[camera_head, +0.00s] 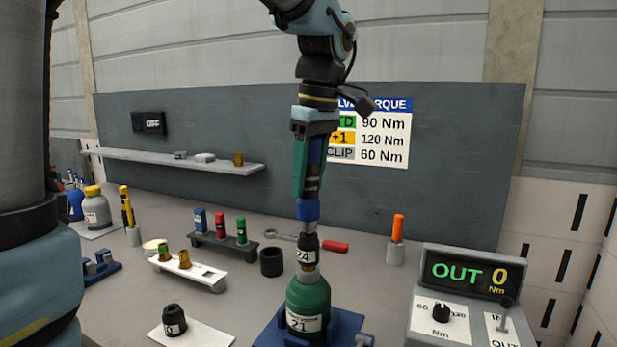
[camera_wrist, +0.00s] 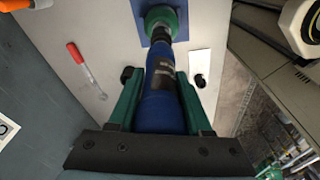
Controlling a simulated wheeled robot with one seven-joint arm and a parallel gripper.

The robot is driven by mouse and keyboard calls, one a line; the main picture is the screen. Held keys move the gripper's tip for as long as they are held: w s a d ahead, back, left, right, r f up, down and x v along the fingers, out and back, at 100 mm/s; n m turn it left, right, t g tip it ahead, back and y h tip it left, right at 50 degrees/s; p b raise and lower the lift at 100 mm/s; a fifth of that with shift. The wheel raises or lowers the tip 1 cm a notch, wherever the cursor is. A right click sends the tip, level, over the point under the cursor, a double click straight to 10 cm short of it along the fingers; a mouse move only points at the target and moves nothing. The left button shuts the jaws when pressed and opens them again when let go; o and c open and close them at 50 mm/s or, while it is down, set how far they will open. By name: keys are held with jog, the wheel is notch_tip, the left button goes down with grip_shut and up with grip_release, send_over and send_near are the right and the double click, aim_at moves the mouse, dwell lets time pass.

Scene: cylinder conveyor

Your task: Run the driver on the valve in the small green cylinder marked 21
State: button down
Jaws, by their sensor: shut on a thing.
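The small green cylinder (camera_head: 308,299) marked 21 stands upright in a blue holder (camera_head: 270,336) on the bench. My gripper (camera_head: 308,172) is shut on the blue driver (camera_head: 307,210), which points down above the cylinder. A black socket (camera_head: 307,250) marked 24 is on the driver's lower end. It sits over the valve (camera_head: 308,273) at the cylinder's top; the socket hides how far it is seated. In the wrist view the driver (camera_wrist: 161,100) lies between my green fingers, with the green cylinder (camera_wrist: 161,20) beyond its tip.
A control box (camera_head: 465,295) at right reads OUT 0 Nm, with a dial (camera_head: 440,313) and a lever (camera_head: 506,312). A loose black socket (camera_head: 174,320) stands on a white mat (camera_head: 205,335). A black ring (camera_head: 271,262), racks (camera_head: 222,246) and a red-handled wrench (camera_head: 333,246) are behind.

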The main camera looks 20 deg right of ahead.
jog(key=shift+f, duration=1.05)
dwell(3.7)
jog(key=shift+r, duration=0.15)
dwell(0.8)
notch_tip(320, 180, up, 6)
jog(key=p, duration=0.5)
dwell(1.4)
